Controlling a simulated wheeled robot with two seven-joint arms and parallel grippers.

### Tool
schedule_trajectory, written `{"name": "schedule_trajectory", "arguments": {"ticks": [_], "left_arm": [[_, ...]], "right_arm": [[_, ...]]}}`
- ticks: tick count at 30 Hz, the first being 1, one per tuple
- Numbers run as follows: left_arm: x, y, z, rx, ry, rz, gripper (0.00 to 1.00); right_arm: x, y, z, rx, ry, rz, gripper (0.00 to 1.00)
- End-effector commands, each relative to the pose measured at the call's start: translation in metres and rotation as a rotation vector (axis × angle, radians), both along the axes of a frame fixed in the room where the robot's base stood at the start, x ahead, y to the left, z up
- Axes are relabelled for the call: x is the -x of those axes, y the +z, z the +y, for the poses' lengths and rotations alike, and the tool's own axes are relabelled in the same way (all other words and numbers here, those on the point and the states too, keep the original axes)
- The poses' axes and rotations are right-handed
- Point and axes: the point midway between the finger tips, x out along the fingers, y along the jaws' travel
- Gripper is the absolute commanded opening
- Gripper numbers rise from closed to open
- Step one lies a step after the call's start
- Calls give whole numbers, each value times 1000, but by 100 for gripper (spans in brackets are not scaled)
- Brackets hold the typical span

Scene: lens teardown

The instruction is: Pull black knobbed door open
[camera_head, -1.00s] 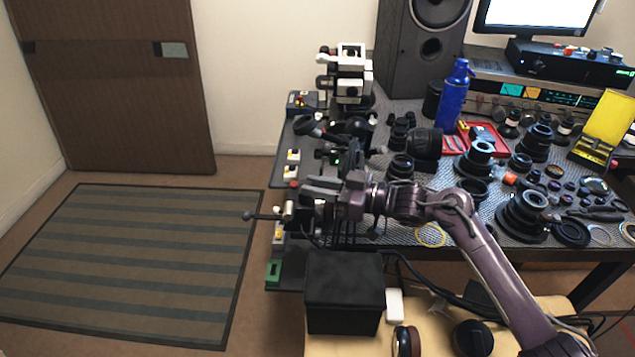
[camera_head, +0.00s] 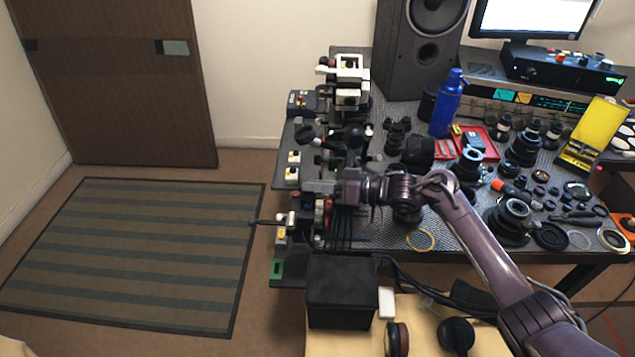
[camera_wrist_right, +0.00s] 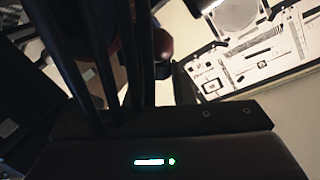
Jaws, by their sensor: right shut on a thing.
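A rod with a black ball knob (camera_head: 254,221) sticks out to the left from the fixtures at the table's left edge. I cannot make out a separate small black knobbed door there. A large brown door (camera_head: 125,95) stands at the back left, shut, with a grey plate and no black knob visible. My right gripper (camera_head: 322,186) is above the fixtures, right of and above the knob in the picture. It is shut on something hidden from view. The right wrist view shows dark upright bars (camera_wrist_right: 105,50) close by, and no clear fingertips. My left gripper is not in view.
White and black fixtures (camera_head: 347,85) stand along the table's left edge. Lenses, a blue bottle (camera_head: 448,103) and a red tray (camera_head: 476,142) crowd the table. A black box (camera_head: 341,292) stands in front. The striped rug (camera_head: 135,255) on the left is clear.

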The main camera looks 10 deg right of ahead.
Motion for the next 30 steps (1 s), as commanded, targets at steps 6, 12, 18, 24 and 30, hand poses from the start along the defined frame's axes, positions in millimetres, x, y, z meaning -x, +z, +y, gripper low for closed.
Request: {"name": "schedule_trajectory", "arguments": {"ticks": [6,12,18,24,30], "left_arm": [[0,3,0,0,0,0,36],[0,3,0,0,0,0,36],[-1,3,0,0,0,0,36],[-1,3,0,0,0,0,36],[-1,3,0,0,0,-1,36]], "right_arm": [[-2,2,0,-6,-2,21,0],[-3,2,0,-6,-3,22,0],[-3,2,-1,-6,-2,21,30],[-2,1,0,-6,-1,22,44],[-1,1,-2,-5,-2,24,44]]}}
